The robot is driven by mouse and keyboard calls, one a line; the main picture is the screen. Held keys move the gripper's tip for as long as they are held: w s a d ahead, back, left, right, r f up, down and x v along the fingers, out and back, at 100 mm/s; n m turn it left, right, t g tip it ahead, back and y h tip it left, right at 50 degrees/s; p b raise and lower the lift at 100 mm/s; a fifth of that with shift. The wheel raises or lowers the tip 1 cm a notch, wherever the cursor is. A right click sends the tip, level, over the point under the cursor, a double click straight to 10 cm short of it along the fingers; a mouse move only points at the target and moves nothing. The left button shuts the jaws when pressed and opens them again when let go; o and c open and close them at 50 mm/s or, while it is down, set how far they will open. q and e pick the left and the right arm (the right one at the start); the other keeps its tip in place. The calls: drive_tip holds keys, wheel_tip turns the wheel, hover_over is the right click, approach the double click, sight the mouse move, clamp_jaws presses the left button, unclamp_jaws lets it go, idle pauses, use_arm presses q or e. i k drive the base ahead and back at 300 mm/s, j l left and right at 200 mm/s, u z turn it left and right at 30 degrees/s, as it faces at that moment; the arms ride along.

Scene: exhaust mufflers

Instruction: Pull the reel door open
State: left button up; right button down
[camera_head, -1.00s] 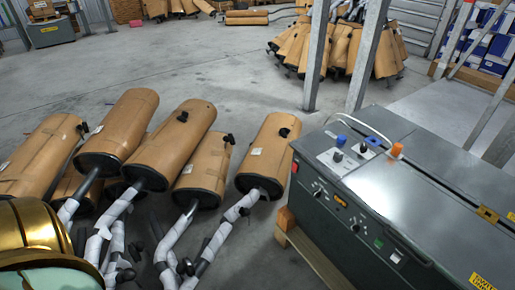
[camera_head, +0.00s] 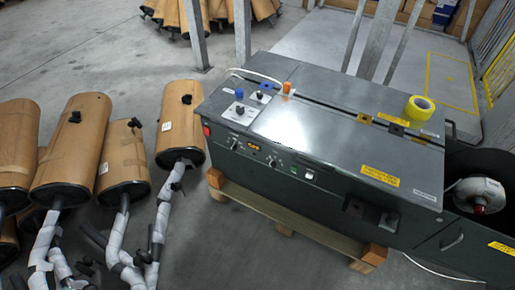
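The grey strapping machine (camera_head: 310,120) stands in the middle and right of the head view. At its right end is a dark open-topped housing with a white reel hub (camera_head: 478,193) with a red knob inside. Below the hub is a dark grey front panel (camera_head: 470,248), which looks like the reel door. It carries a curved metal handle (camera_head: 452,243) at its left side and a yellow label at its right. The panel looks shut, and its right part is cut off by the picture edge. Neither of my grippers shows.
The machine rests on a wooden pallet (camera_head: 290,222). A yellow tape roll (camera_head: 420,107) lies on the machine top. A white cable runs on the floor below the panel.

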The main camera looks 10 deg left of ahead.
sight(484, 252)
drive_tip(key=z, duration=1.85)
